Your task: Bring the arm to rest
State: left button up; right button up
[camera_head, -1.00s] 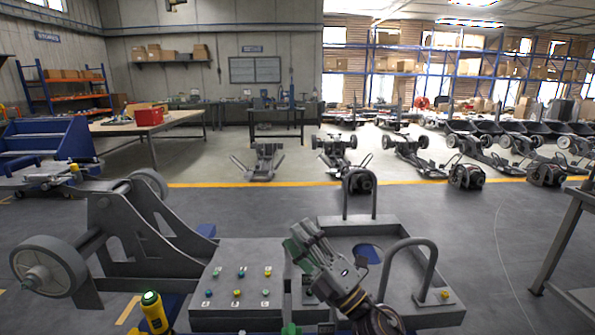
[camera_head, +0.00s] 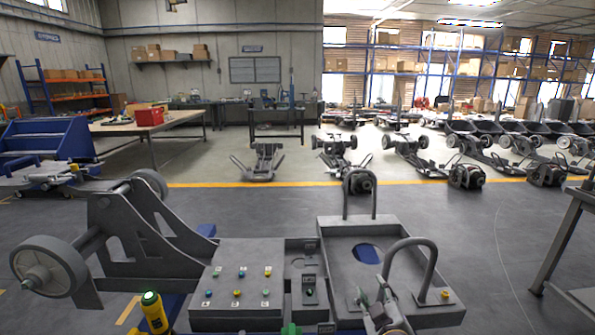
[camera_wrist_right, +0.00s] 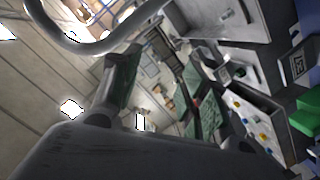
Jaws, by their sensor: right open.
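My right gripper (camera_head: 371,294) is low in the head view, at the front of the grey tray (camera_head: 405,312) of the chassis. It is open and its jaws look empty. In the right wrist view its two fingers (camera_wrist_right: 160,55) stand apart with nothing visible between them. The grey button panel (camera_head: 238,285) lies to its left, apart from it. My left gripper is not in view.
Curved grey handles (camera_head: 408,252) rise from the tray near my right gripper. A yellow tool-like object (camera_head: 154,312) with a green top stands at lower left. A grey wheel (camera_head: 48,267) is at far left. Open floor (camera_head: 480,240) lies to the right.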

jog(key=s+d+f+m+g+y, duration=0.1)
jog(key=s+f+m+g, duration=0.1)
jog(key=s+f+g, duration=0.6)
jog(key=s+d+f+m+g, duration=0.2)
jog(key=s+f+m+g, duration=0.15)
jog(key=s+f, duration=0.85)
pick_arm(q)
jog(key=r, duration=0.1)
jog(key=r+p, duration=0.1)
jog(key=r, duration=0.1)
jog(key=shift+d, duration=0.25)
pick_arm(e)
jog(key=s+a+f+g, duration=0.1)
jog(key=s+f, duration=0.1)
jog(key=f, duration=0.9)
jog(key=s+a+f+n+g, duration=0.1)
jog(key=s+a+f, duration=0.1)
jog(key=f, duration=1)
jog(key=shift+s, duration=0.45)
